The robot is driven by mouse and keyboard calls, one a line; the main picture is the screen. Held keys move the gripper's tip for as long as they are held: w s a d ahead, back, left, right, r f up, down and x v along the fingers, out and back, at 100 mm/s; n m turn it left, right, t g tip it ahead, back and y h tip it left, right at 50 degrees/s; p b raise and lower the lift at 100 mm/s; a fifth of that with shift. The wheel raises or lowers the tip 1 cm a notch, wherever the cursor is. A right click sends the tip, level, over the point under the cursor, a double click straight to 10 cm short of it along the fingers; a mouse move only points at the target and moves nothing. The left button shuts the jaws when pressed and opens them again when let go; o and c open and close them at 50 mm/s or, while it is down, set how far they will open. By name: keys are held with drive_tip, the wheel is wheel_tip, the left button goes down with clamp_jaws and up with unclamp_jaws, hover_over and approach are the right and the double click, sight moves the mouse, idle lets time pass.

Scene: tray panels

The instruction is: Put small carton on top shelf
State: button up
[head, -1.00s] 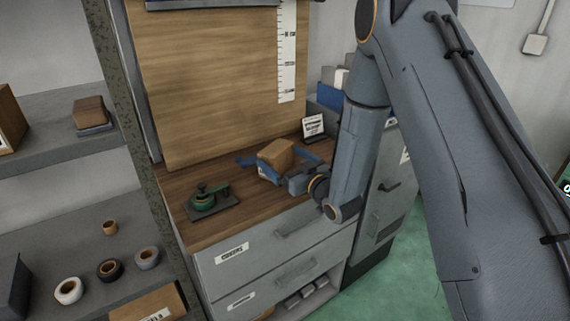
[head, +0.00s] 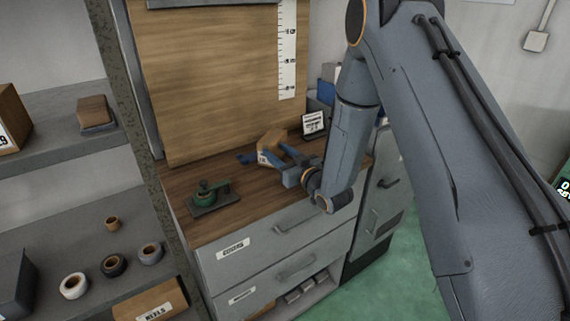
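A small brown carton (head: 272,139) with a pale label patch is on the wooden worktop, tilted or turned. My gripper (head: 268,157) has blue fingers and reaches to the carton from the right. Blue finger parts show to its left, in front and to its right. I cannot tell whether they press on it. The carton's underside and far side are hidden. At the left, the upper grey shelf (head: 65,128) holds a brown box (head: 94,109) on a grey-blue base and a larger labelled carton (head: 10,120).
A green tool (head: 212,196) stands on the worktop left of the gripper. A small sign (head: 313,124) stands behind the gripper. The lower left shelf (head: 85,225) holds several rolls and a cup. Drawers (head: 275,245) are below the worktop. A post (head: 135,130) separates shelves and worktop.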

drive_tip(key=shift+w+d, duration=0.15)
drive_tip(key=shift+d, duration=0.1)
drive_tip(key=shift+c, duration=0.9)
drive_tip(key=shift+r, duration=0.1)
drive_tip(key=shift+r, duration=0.45)
clamp_jaws()
wheel_tip(320, 180, up, 9)
drive_tip(key=b, duration=0.2)
drive_tip(key=shift+c, duration=0.6)
unclamp_jaws()
drive_tip(key=shift+a, duration=0.1)
drive_tip(key=o, duration=2)
